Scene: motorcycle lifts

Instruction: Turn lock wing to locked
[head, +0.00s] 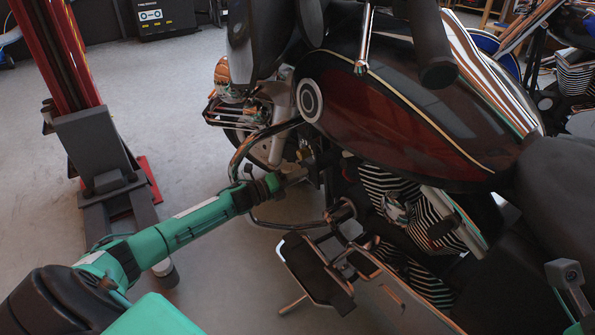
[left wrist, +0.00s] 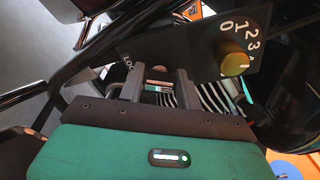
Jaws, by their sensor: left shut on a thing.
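My left gripper (head: 300,172) reaches in from the left to the motorcycle's front, below the round end of the dark red tank (head: 400,115). In the left wrist view its two grey fingers (left wrist: 158,84) stand either side of a small pale piece (left wrist: 157,69), which I take to be the lock wing. The fingers hide much of it, so its angle is unclear. A dark panel (left wrist: 200,45) behind carries partly hidden "LOC" lettering beside the left finger. A grey and teal part of my right arm shows at the head view's lower right corner; its jaws are not clear.
A yellow knob (left wrist: 235,64) with numbers around it sits on the panel, right of the fingers. Black bars cross the left wrist view close to the gripper. A red lift post (head: 65,50) stands at the left. A footboard (head: 312,268) juts out below my left arm.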

